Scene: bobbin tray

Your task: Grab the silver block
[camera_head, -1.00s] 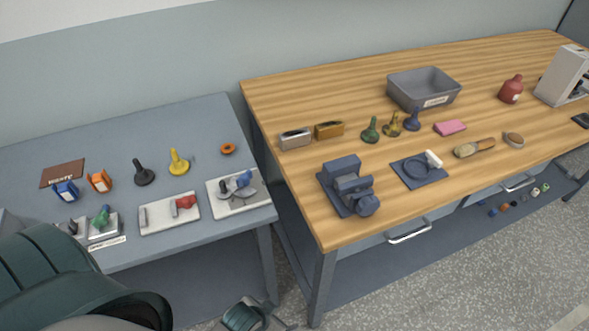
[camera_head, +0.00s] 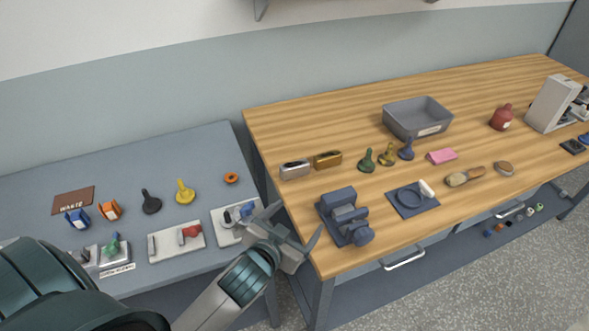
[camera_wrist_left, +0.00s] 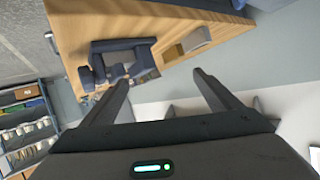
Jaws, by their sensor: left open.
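The silver block (camera_head: 295,170) stands at the left edge of the wooden table, just left of a brass-coloured block (camera_head: 327,160). In the left wrist view the silver block (camera_wrist_left: 196,39) shows near the table edge, beyond the fingers and a little right of the gap between them. My left gripper (camera_head: 298,222) is open and empty. In the head view it shows below the silver block, by the table's left edge, apart from it. The left gripper also shows in its wrist view (camera_wrist_left: 161,76) with its fingers spread. My right gripper is not in view.
A dark blue vise-like fixture (camera_head: 345,215) stands on the wooden table (camera_head: 290,110), close to the left gripper. Several coloured knobbed pieces, such as a green one (camera_head: 367,160), stand right of the blocks. A grey bin (camera_head: 418,118) is behind. The wood behind the blocks is clear.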

